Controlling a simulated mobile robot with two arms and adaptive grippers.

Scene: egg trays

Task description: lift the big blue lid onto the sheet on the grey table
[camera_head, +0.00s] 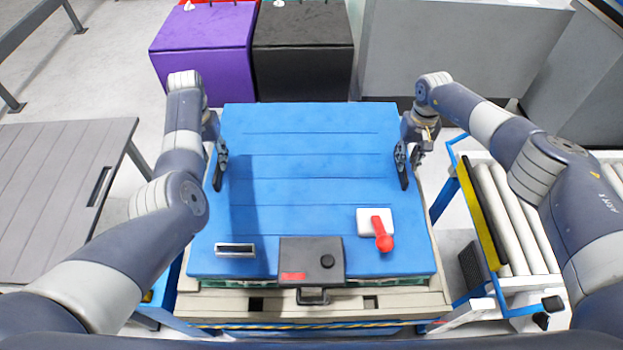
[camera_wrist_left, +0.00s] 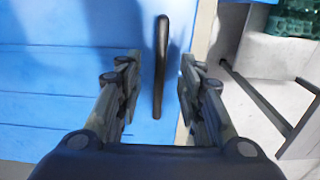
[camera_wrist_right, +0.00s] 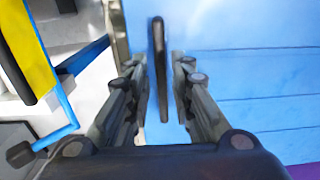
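The big blue lid (camera_head: 310,215) lies flat on a beige crate base (camera_head: 410,302) in front of me. Black handles stand near its left and right edges. My left gripper (camera_head: 219,165) is at the left edge; in the left wrist view its open fingers (camera_wrist_left: 160,100) are either side of the black handle (camera_wrist_left: 160,65). My right gripper (camera_head: 404,163) is at the right edge; in the right wrist view its open fingers (camera_wrist_right: 155,100) are either side of the other black handle (camera_wrist_right: 159,70). Whether the fingers touch the handles cannot be told. The grey table (camera_head: 60,190) is at the left; no sheet is visible on it.
A black latch box (camera_head: 311,258) and a red lever on a white plate (camera_head: 364,222) sit on the lid's near side. A roller conveyor (camera_head: 510,220) stands at the right. Purple (camera_head: 203,55) and black (camera_head: 303,55) boxes stand behind. The grey table's visible top is clear.

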